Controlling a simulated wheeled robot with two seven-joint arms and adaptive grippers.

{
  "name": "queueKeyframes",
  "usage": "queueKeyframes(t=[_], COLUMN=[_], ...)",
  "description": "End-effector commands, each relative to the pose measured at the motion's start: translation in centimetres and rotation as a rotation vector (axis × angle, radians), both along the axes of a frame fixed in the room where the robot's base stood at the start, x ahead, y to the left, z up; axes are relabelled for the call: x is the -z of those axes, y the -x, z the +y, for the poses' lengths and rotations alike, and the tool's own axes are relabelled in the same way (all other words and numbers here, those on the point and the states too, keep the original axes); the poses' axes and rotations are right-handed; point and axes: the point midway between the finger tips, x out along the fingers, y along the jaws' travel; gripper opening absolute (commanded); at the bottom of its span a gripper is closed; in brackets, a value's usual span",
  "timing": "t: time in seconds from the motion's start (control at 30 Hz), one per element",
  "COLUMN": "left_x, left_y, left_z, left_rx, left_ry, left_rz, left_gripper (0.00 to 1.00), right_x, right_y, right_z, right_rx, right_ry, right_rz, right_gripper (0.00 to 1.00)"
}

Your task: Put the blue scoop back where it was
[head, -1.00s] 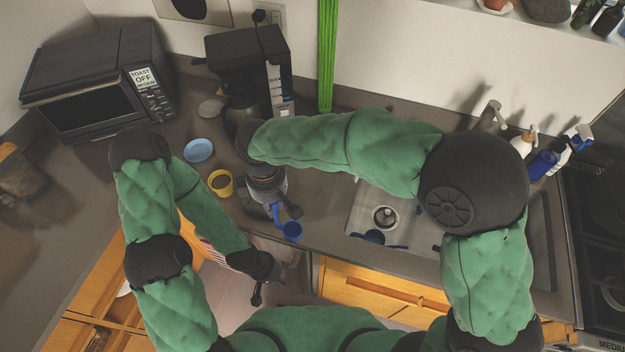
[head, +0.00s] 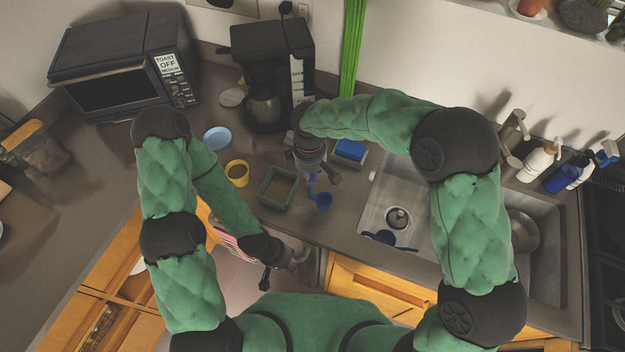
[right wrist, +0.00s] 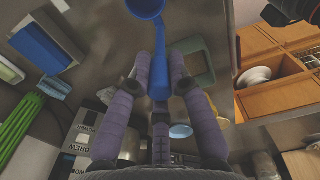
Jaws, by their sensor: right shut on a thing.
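The blue scoop (head: 323,201) is in my right gripper (head: 318,176), over the counter left of the sink in the head view. In the right wrist view, the fingers of my right gripper (right wrist: 159,66) are shut on the scoop's handle (right wrist: 158,82). Its round bowl (right wrist: 146,6) sticks out past the fingertips and is cut by the top edge. My left gripper (head: 278,262) hangs low, in front of the counter edge near the cabinets. It is small and dark there, and its jaw opening is unclear.
A dark blue ladle (head: 383,237) is in the sink (head: 372,212). A coffee maker (head: 262,55) stands behind.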

Motion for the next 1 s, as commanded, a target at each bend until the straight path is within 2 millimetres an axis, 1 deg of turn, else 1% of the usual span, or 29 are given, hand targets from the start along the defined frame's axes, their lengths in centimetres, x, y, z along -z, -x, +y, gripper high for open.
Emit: queueKeyframes(t=[0.17,0.23,0.4,0.47,0.83,0.87,0.9,0.93,1.0], left_x=[0.0,0.0,-0.1,-0.1,0.1,0.2,0.1,0.1,0.1], left_y=[0.0,0.0,0.0,0.0,0.0,0.0,0.0,0.0,0.0], left_z=[0.0,0.0,0.0,0.0,0.0,0.0,0.0,0.0,0.0], left_rx=[0.0,0.0,0.0,0.0,0.0,0.0,0.0,0.0,0.0], left_ry=[0.0,0.0,0.0,0.0,0.0,0.0,0.0,0.0,0.0], left_rz=[0.0,0.0,0.0,0.0,0.0,0.0,0.0,0.0,0.0], left_gripper=[0.4,0.4,0.4,0.4,0.4,0.4,0.4,0.4,0.4], right_x=[0.7,1.3,3.7,4.2,4.6,4.7,4.6,4.6,4.6], right_y=[-0.6,-0.9,-0.9,-0.9,-0.9,-0.9,-0.9,-0.9,-0.9], right_z=[-0.3,-0.5,-0.6,-0.5,-0.5,-0.5,-0.5,-0.5,-0.5], right_rx=[0.001,0.002,0.0,0.0,0.0,0.0,0.0,0.0,0.0], right_ry=[0.0,0.001,0.001,0.001,0.0,0.0,0.0,0.0,0.0], right_rz=[0.001,0.002,0.002,0.001,0.0,0.0,0.0,0.0,0.0], right_gripper=[0.0,0.0,0.0,0.0,0.0,0.23,0.34,0.43,0.44])
